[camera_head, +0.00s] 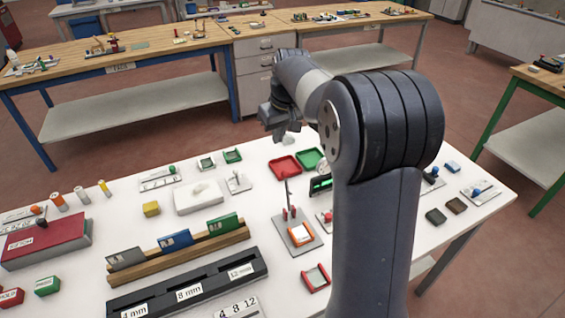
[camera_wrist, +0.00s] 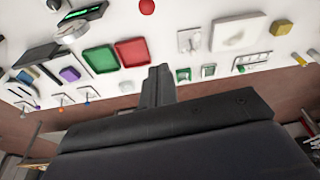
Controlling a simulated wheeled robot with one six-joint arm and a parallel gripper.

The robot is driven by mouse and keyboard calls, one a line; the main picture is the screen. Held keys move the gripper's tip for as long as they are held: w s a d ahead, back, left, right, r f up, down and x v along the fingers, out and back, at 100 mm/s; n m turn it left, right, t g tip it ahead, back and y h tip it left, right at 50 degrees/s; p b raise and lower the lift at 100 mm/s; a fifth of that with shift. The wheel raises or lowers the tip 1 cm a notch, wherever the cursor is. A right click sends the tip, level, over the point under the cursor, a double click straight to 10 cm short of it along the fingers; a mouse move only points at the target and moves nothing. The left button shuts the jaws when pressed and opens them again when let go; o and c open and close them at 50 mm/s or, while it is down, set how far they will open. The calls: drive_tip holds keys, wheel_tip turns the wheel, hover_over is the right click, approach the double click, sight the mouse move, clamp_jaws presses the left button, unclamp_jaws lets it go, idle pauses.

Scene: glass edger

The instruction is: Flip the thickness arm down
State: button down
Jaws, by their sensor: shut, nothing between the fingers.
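My gripper (camera_head: 273,120) hangs over the far side of the white table, above and behind the red and green trays in the head view. In the wrist view its fingers (camera_wrist: 158,85) are together and empty, apart from everything on the table. No part is plainly marked as the thickness arm. A thin upright dark lever (camera_head: 287,194) stands on a grey plate with red posts and an orange-framed pad. A plate marked 4 8 12 (camera_head: 237,308) lies at the front edge, partly cut off by the picture.
The red tray (camera_head: 285,167) and green tray (camera_head: 309,158) lie near the gripper. A black slotted block (camera_head: 215,283) marked 4, 8 and 12 mm lies in front of a wooden rack (camera_head: 180,250). My arm hides part of the table's right side.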

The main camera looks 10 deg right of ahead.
wheel_tip(320, 180, down, 9)
drive_tip(key=s+p, duration=0.1)
drive_tip(key=p, duration=0.2)
drive_tip(key=shift+s+d, duration=0.15)
drive_tip(key=shift+s, duration=0.1)
drive_tip(key=shift+s+b, duration=0.1)
drive_tip(key=shift+b, duration=0.2)
